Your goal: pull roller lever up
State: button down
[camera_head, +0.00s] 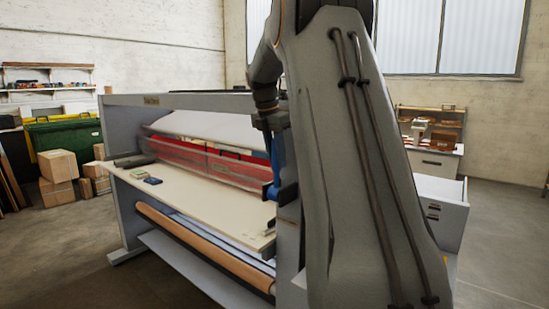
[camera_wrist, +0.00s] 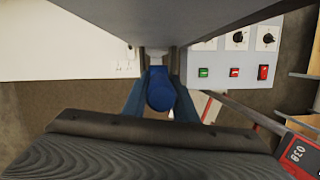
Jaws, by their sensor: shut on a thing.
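The roller lever (camera_wrist: 160,92) shows a round blue end between my gripper's fingers in the wrist view. My gripper (camera_wrist: 160,98) is shut on it, with one blue-toned finger on each side. In the head view my gripper (camera_head: 272,150) is at the right end of the laminator (camera_head: 190,99), partly hidden by my own arm. A blue part shows just below it there. How far the lever is raised cannot be told. The red roller guard (camera_head: 205,160) runs along the laminator above its pale feed table (camera_head: 190,198).
A control panel (camera_wrist: 235,58) with green and red switches and black knobs is right of my gripper in the wrist view. Cardboard boxes (camera_head: 58,170) and a green container (camera_head: 62,134) stand at the left. A workbench (camera_head: 430,158) stands at the right. Open floor lies at the right front.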

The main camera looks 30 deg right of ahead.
aim_at(273, 141)
jog(key=shift+w+r, duration=0.1)
jog(key=c, duration=1.4)
grip_release()
jog(key=shift+d, duration=0.15)
jog(key=shift+c, duration=0.2)
jog(key=shift+b+v, duration=1.4)
jog(key=shift+v, duration=2.45)
